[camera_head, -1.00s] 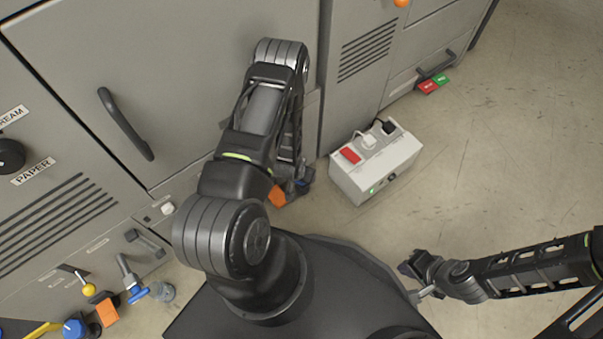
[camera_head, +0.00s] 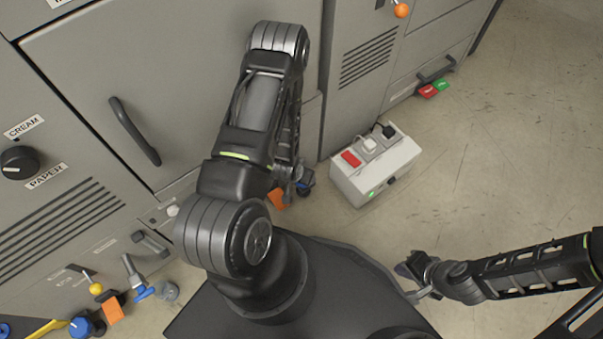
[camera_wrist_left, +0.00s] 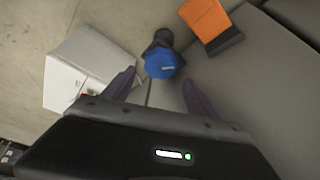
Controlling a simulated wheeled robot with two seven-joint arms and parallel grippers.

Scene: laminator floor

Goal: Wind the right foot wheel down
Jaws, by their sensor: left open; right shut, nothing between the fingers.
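The right foot wheel (camera_wrist_left: 160,62) is a blue knob on a dark stem, at the top centre of the left wrist view. In the head view a small part of the blue wheel (camera_head: 305,188) shows beside my left arm, low by the cabinet. My left gripper (camera_wrist_left: 157,92) is open, with one finger on each side below the wheel in the picture; I cannot tell whether they touch it. My right gripper (camera_head: 404,270) is shut and empty over the floor at the right.
An orange block (camera_wrist_left: 205,20) sits beside the wheel. A white box (camera_head: 375,168) with a red switch and plugs stands on the floor close by. Another blue wheel (camera_head: 80,327) and a blue-handled valve (camera_head: 145,292) are at lower left.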

